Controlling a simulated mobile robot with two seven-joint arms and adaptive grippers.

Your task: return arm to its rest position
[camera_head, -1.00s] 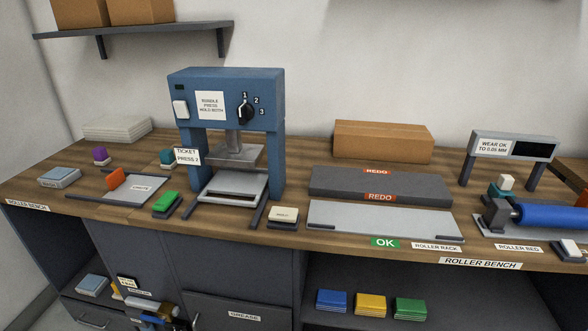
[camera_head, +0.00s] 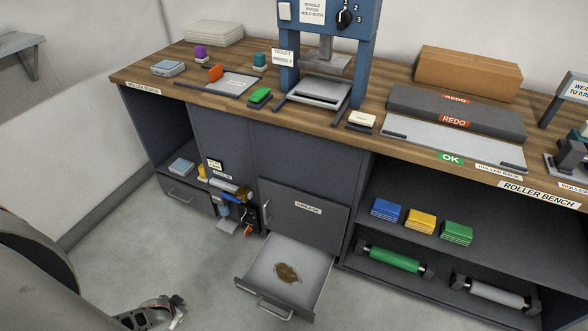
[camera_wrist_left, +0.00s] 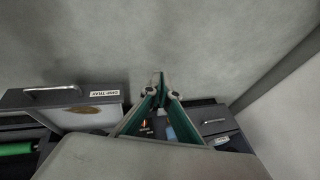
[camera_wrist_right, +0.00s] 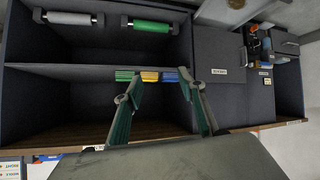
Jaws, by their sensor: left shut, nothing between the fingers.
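My left arm (camera_head: 30,265) comes in at the bottom left of the head view. Its gripper (camera_head: 172,308) hangs low over the grey floor, partly cut off by the frame's lower edge. In the left wrist view the fingers of my left gripper (camera_wrist_left: 160,78) meet at the tips with nothing between them. My right gripper (camera_wrist_right: 159,77) shows only in the right wrist view. Its green-padded fingers are spread apart and empty, and they point toward the bench front with its open shelf (camera_wrist_right: 70,105).
An open drip tray drawer (camera_head: 250,278) with a brown puddle (camera_head: 287,273) juts out below the grease panel (camera_head: 310,225). A cluttered niche (camera_head: 232,205) lies left of it. The roller bench (camera_head: 235,101) runs along the wall.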

